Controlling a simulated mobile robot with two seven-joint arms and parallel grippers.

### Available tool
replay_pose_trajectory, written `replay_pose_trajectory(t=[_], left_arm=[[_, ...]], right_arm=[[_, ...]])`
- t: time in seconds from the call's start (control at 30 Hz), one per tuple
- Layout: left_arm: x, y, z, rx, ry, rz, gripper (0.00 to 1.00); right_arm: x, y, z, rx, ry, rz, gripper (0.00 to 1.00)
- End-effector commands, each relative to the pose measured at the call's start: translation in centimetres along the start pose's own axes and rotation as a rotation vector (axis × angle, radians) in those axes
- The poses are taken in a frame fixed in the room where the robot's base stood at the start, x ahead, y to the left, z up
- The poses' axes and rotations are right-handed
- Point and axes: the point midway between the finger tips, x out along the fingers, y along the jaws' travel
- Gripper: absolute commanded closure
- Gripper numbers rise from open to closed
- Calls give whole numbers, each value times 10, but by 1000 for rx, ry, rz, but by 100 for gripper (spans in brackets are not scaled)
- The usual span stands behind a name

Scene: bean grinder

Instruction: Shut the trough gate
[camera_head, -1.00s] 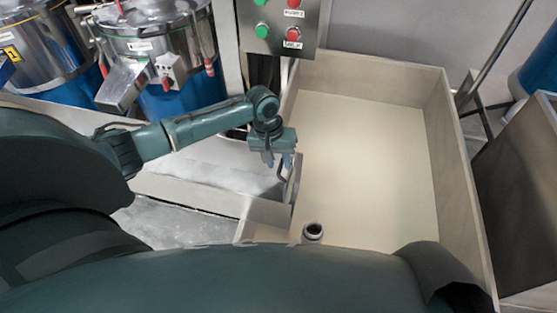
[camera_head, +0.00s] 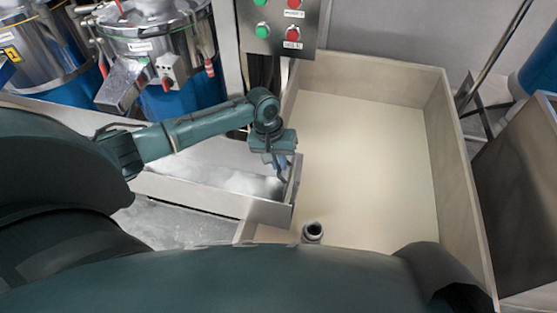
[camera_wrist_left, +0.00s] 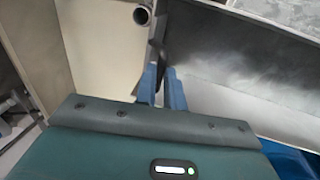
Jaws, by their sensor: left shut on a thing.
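The metal trough (camera_head: 215,198) runs from the left to the edge of the beige bin, with pale material inside. Its gate (camera_head: 296,177) is a thin metal panel at the trough's right end, standing across that end, partly hidden by my gripper. My left gripper (camera_head: 280,171) is over this end, its fingers pointing down and shut on the gate's thin dark handle. Whether the gate sits fully flush cannot be told. My right gripper is not in view.
The beige bin (camera_head: 365,160) is wide and empty except for a short round pipe (camera_head: 312,231) near its front. A button panel (camera_head: 280,22) hangs behind the trough. Metal grinders (camera_head: 150,60) stand at the back left. A dark metal container (camera_head: 520,180) stands at right.

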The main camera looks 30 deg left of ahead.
Motion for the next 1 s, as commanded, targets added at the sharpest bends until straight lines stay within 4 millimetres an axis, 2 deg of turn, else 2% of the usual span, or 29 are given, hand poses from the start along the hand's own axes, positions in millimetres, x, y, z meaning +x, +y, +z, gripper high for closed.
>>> replay_pose_trajectory(t=[0.17, 0.4, 0.63, 0.67, 0.7, 0.9, 1.0], left_arm=[[1, 0, 0, -1, 0, -1, 100], [26, -5, 0, -4, -2, 0, 100], [27, -5, 0, -2, 0, -1, 100], [26, -5, 0, -2, 0, -1, 89], [26, -5, 0, -2, 0, -1, 86], [26, -5, 0, -1, 0, 0, 69], [26, -5, 0, -1, 0, 0, 68]], right_arm=[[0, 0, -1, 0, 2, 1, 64], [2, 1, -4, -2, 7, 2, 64], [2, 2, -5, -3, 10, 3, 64], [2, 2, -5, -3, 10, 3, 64], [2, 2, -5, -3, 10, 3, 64], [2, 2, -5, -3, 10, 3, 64], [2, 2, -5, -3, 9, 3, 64]])
